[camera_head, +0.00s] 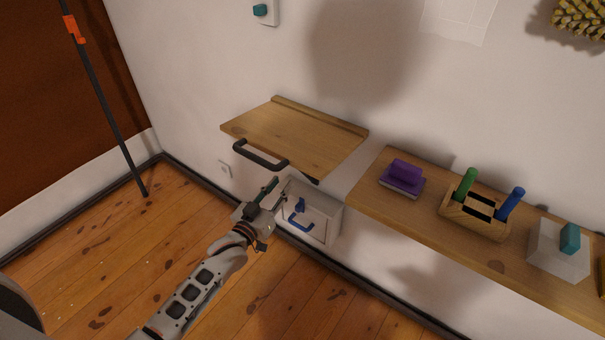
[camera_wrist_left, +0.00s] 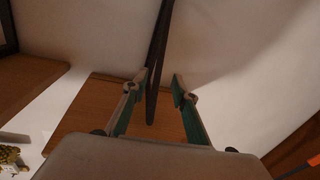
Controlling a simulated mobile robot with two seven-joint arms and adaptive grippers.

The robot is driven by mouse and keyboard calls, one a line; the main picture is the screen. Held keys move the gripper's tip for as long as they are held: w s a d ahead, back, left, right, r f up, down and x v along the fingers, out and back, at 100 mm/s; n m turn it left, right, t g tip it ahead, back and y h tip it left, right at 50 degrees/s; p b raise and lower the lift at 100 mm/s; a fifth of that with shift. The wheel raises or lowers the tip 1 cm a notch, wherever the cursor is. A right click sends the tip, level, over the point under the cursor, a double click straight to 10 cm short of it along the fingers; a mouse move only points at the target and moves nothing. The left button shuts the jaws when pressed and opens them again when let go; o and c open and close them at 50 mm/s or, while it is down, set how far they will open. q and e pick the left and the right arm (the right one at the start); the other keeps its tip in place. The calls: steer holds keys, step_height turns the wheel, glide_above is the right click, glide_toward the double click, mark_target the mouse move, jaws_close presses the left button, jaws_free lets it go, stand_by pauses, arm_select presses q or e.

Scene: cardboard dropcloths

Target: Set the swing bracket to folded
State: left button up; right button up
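The wooden flap shelf (camera_head: 295,135) stands out level from the wall, with a black handle (camera_head: 260,156) on its front edge. A dark bar, which looks like the swing bracket (camera_wrist_left: 157,55), shows in the left wrist view running toward the shelf's underside (camera_wrist_left: 88,100). In the head view the shelf hides most of it. My left gripper (camera_head: 272,190) is below the shelf's front right part. In the left wrist view its green-padded fingers (camera_wrist_left: 158,88) are apart, with the bar between them, closer to the left finger; contact cannot be told. My right gripper is not in view.
A white open box (camera_head: 332,222) with a blue handle (camera_head: 300,224) is close by my left gripper. A fixed shelf (camera_head: 430,222) at right holds a purple block (camera_head: 404,174), a wooden holder (camera_head: 476,218) and a white box (camera_head: 556,252).

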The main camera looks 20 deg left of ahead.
arm_select(q)
steer(key=w+d+b, duration=0.1)
steer(key=w+b, duration=0.1)
steer(key=w, duration=0.6)
steer(key=shift+d, duration=0.3)
steer(key=shift+w+r, duration=0.1)
jaws_close()
